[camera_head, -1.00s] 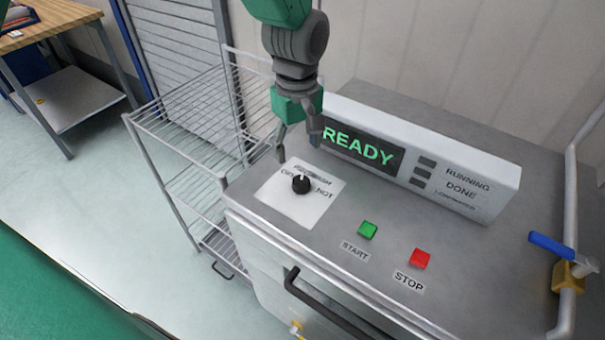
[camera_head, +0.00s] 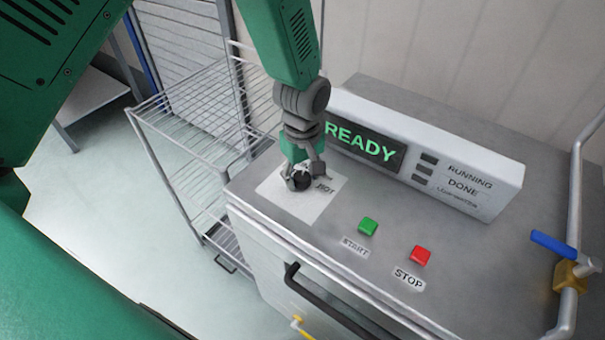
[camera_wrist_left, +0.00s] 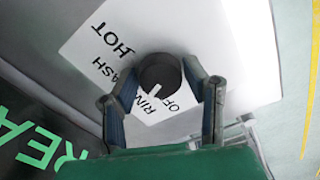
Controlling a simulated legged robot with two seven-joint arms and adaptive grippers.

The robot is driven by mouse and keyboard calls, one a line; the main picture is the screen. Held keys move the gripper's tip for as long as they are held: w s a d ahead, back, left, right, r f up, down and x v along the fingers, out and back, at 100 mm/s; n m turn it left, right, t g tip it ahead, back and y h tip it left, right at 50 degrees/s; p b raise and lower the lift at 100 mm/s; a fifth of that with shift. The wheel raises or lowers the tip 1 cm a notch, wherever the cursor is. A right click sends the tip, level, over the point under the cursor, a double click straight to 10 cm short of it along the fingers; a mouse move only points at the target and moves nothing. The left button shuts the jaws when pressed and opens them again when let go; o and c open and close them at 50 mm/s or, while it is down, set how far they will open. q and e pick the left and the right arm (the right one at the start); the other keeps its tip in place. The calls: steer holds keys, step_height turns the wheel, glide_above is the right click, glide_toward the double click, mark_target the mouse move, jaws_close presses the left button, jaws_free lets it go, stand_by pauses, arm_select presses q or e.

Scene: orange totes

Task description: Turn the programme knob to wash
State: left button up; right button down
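The programme knob (camera_head: 297,182) is a round black knob on a white label plate (camera_head: 305,208) at the left of the grey machine top. The left wrist view shows the knob (camera_wrist_left: 160,73) from above, with a pale pointer mark toward the gripper, near the partly covered rinse and off words. The wash and hot words lie to its left there. My left gripper (camera_head: 308,177) is down at the knob, its fingers apart on either side of it. The wrist view shows both fingertips (camera_wrist_left: 160,70) close beside the knob; contact cannot be told. My right gripper is out of view.
A display box (camera_head: 420,150) reading READY stands behind the plate. A green start button (camera_head: 367,226) and red stop button (camera_head: 420,255) sit to the right. A wire rack (camera_head: 190,125) stands left of the machine. A blue-handled valve (camera_head: 565,262) is at the right edge.

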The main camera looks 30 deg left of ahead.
arm_select(q)
steer(key=shift+d, duration=0.1)
steer(key=c, duration=0.5)
steer(key=shift+r+m+p, duration=0.1)
steer(key=shift+m+p, duration=0.2)
steer(key=shift+m, duration=0.1)
steer(key=m+p, duration=0.1)
steer(key=m, duration=0.1)
steer(key=shift+w+m, duration=0.1)
steer(key=shift+m, duration=0.3)
steer(key=m+p, duration=0.2)
steer(key=m, duration=0.3)
steer(key=shift+w, duration=0.1)
